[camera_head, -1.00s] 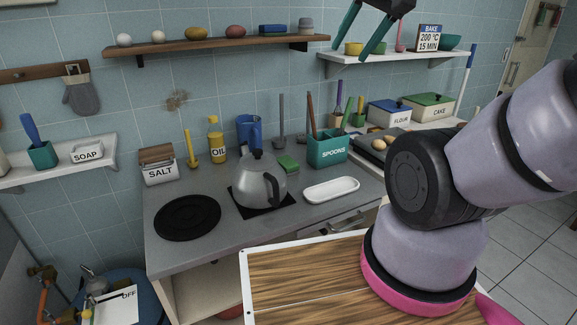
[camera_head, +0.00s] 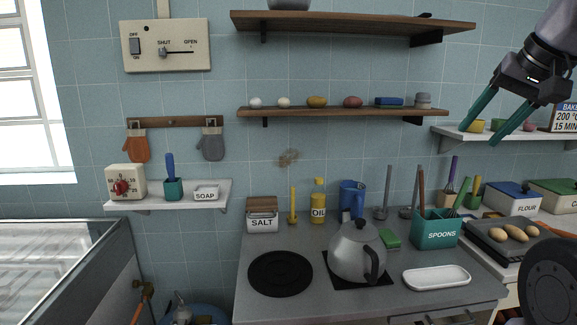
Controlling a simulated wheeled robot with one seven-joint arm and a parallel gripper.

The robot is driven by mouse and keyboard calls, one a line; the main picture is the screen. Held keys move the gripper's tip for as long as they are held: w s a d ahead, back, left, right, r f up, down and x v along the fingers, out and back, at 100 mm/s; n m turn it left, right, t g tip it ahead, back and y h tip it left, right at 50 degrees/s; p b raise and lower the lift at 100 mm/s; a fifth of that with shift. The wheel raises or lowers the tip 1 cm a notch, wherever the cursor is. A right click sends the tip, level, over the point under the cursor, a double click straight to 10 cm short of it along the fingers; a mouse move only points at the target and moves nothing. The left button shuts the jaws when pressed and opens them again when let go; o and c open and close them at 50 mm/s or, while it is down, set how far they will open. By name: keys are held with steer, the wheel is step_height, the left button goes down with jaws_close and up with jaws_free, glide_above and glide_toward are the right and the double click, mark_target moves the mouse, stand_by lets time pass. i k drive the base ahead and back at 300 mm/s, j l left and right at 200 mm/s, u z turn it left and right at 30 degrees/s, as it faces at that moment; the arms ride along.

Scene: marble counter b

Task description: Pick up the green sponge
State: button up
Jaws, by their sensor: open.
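The green sponge (camera_head: 391,239) lies on the grey counter, just behind and to the right of the grey kettle (camera_head: 352,252). The kettle partly hides its left side. The teal spoons box (camera_head: 436,232) stands a little to its right. My gripper (camera_head: 479,138) is raised at the upper right, in front of the right shelf, with its two teal fingers spread and nothing between them. It is well above and to the right of the sponge.
A white tray (camera_head: 436,279) lies in front of the sponge. A blue jug (camera_head: 352,197) stands behind. Ladles (camera_head: 387,195) lean on the wall. The right shelf (camera_head: 452,132) and the long wooden shelf (camera_head: 335,112) are above the counter. The black disc (camera_head: 280,274) lies at left.

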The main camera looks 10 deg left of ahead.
mark_target(391, 240)
steer(key=l+u, duration=1.05)
